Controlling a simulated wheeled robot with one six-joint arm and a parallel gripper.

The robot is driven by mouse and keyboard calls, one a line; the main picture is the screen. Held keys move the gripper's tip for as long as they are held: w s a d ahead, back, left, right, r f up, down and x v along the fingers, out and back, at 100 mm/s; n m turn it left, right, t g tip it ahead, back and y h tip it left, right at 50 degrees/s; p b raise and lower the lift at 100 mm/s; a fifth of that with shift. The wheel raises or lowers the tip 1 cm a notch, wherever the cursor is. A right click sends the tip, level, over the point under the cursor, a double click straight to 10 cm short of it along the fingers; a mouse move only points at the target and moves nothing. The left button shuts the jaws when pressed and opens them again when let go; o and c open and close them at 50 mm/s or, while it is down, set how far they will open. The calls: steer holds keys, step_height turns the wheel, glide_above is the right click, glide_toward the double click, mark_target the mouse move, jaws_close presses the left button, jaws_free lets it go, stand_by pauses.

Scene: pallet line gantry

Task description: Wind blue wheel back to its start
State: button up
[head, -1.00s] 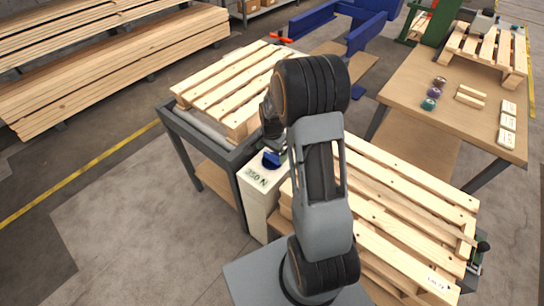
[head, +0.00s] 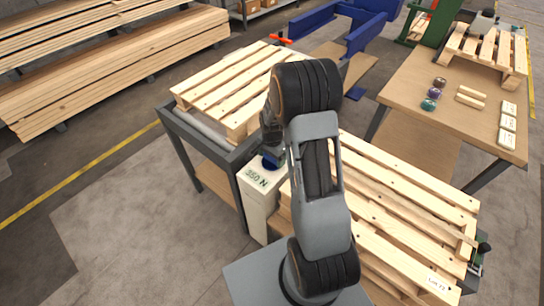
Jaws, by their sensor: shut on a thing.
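The blue wheel (head: 270,161) sits on top of a white box-like stand (head: 256,206) marked "350 N", beside the dark roller table. Only a small part of its blue shows. My gripper (head: 271,148) is down at the wheel and shut on it. My wrist and upper arm links hide the fingertips and much of the wheel. The wheel's turn angle and any start mark cannot be made out.
One pallet (head: 228,88) lies on the roller table to the left. Stacked pallets (head: 405,215) stand close on the right. A wooden bench (head: 411,85) holds small coloured knobs, wood strips and labelled blocks. Open floor lies at the left front.

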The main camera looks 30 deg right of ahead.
steer(key=shift+c, duration=0.9)
